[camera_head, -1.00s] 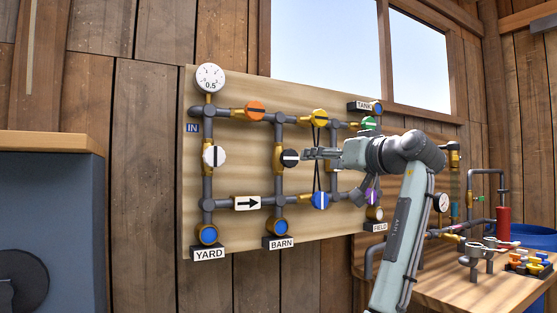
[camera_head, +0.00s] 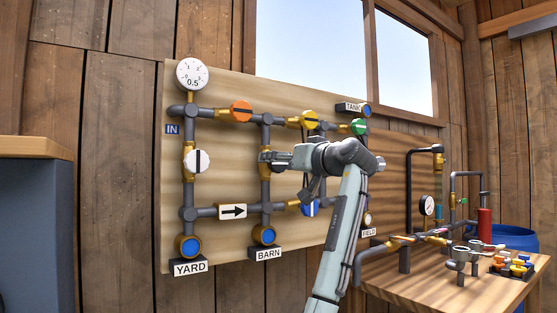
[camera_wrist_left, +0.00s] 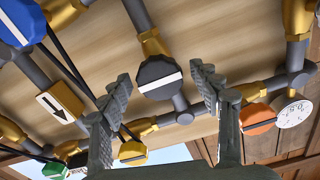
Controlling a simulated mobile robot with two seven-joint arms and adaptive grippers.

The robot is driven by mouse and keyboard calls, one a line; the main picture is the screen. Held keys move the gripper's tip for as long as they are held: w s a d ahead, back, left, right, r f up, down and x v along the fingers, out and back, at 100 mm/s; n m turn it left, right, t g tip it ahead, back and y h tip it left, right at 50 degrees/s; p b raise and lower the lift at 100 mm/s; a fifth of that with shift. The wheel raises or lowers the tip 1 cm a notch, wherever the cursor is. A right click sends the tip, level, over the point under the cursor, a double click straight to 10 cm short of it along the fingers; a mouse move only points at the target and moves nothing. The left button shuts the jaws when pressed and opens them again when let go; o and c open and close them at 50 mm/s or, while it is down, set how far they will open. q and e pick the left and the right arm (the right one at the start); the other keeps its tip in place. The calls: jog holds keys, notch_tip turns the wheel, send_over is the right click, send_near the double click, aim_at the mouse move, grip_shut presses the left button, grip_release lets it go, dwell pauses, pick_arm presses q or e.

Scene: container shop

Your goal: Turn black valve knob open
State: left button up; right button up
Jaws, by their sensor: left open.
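The black valve knob (camera_wrist_left: 159,78) is an octagonal cap with a white stripe. In the left wrist view it sits between my left gripper's two fingers, with space visible on both sides. Its stripe lies across the grey pipe it is mounted on. In the head view my left gripper (camera_head: 268,157) is in front of the middle vertical pipe above BARN and hides most of the knob. In the left wrist view the left gripper (camera_wrist_left: 162,88) is open and empty. Whether the fingertips reach down around the knob is unclear. My right gripper is not in view.
Nearby on the board (camera_head: 225,80) are an orange knob (camera_head: 241,111), a yellow knob (camera_head: 311,120), a white knob (camera_head: 196,160), a blue knob (camera_head: 309,207) and a green knob (camera_head: 359,127). A workbench (camera_head: 425,280) with pipes and fittings stands at right.

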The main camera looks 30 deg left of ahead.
pick_arm(q)
jog(key=shift+w+a, duration=0.15)
jog(key=shift+a, duration=0.2)
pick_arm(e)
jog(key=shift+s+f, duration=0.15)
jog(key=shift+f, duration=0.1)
pick_arm(q)
jog(key=c, duration=1.2)
